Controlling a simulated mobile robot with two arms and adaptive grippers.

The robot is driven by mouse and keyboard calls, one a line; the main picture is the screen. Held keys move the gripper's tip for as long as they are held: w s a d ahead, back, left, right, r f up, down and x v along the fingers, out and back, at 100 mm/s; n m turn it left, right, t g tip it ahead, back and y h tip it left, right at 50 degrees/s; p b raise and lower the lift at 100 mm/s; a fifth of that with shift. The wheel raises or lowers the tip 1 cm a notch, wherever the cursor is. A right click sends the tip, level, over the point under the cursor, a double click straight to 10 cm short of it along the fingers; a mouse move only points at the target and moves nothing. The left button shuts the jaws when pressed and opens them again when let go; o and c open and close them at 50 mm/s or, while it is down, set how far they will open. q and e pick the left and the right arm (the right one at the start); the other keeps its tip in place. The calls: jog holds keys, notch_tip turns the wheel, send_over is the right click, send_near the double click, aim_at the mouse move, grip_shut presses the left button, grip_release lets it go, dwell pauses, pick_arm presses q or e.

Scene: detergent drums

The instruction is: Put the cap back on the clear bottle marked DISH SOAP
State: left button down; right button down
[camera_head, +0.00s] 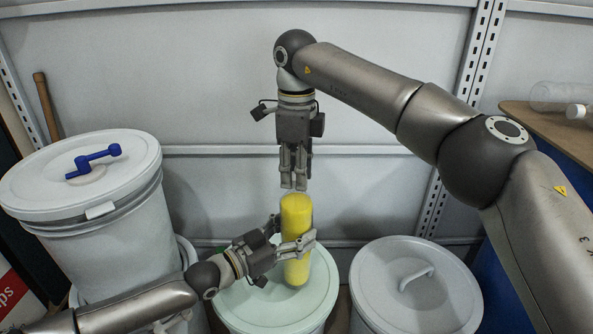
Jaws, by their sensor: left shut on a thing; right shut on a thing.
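A yellow cylinder (296,215), perhaps the bottle with yellow contents, stands nearly upright over the pale green drum lid. No DISH SOAP lettering is legible on it. My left gripper (298,246) comes in from the left and is shut around its lower middle. My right gripper (293,186) points straight down just above its top, with fingers close together. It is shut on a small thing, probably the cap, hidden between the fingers. I cannot tell whether this thing touches the cylinder's top.
The pale green lid (243,310) is below. A grey drum lid (375,285) with a handle is to the right. A white bucket (105,245) with a blue crank (95,160) stands left. A clear bottle (553,95) with a white cap (576,111) lies on a board at right.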

jog(key=m, duration=0.4)
jog(key=shift+m, duration=0.4)
jog(key=m, duration=0.4)
jog(key=shift+m, duration=0.3)
jog(key=m, duration=0.4)
jog(key=shift+m, duration=0.3)
jog(key=m, duration=0.4)
jog(key=c, duration=1.1)
grip_release()
jog(key=shift+r, duration=3.7)
